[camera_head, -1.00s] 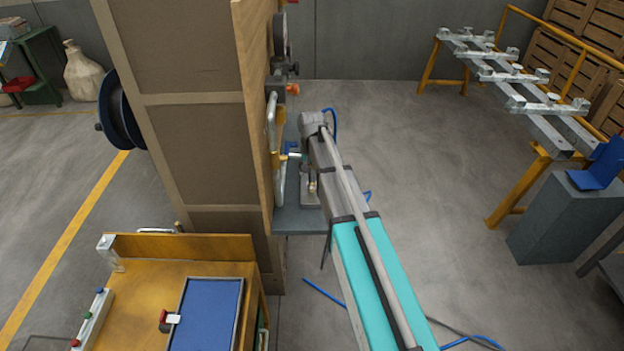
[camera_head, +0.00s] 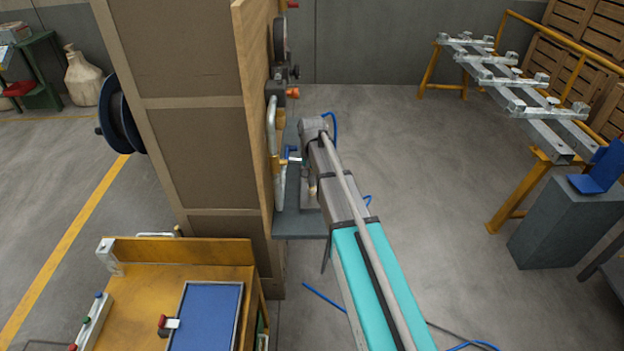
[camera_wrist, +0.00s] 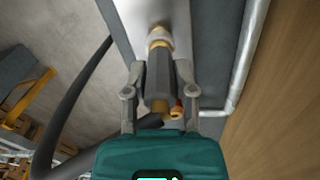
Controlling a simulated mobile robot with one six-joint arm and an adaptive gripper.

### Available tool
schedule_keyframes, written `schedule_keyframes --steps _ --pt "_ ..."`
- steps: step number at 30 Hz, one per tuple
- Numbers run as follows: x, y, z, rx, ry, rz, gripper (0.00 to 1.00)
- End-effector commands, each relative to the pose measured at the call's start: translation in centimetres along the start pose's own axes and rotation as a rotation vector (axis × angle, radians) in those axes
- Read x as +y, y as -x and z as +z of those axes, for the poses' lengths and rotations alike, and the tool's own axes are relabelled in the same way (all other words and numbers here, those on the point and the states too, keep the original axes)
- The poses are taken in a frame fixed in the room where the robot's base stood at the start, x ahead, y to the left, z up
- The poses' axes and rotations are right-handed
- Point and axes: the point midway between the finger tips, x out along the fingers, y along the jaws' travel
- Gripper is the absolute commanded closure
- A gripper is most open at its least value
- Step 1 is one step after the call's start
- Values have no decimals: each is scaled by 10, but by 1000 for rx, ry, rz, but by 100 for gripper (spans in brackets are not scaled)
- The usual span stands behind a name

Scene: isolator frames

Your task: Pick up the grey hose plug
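The grey hose plug (camera_wrist: 158,82) is a dark grey cylinder with brass parts, at the middle of the wrist view. Its brass upper end meets a pale round fitting (camera_wrist: 157,34) on a grey metal part. My gripper (camera_wrist: 159,70) has one finger along each side of the plug, partly closed, and both appear to touch it. A small red part and brass show at the plug's lower end, near my teal palm. In the head view my gripper is small, by the wooden panel, and the plug cannot be made out there.
A dark hose (camera_wrist: 70,115) curves along the left of the wrist view. A pale pipe (camera_wrist: 243,65) runs at the right, before the wooden panel (camera_head: 254,90). A yellow workbench (camera_head: 130,270) stands at lower left. Open floor (camera_head: 400,170) lies right of my arm.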

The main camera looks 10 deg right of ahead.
Motion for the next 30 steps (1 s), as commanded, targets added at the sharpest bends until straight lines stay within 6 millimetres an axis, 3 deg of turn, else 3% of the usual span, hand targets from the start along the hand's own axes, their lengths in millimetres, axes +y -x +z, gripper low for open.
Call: schedule_keyframes --steps 1,3,19,30 --pt "0 0 0 0 0 0 88" --pt "1 0 0 0 -1 0 100" --pt "1 5 0 0 -1 0 100" --pt "1 33 0 0 -1 0 100"
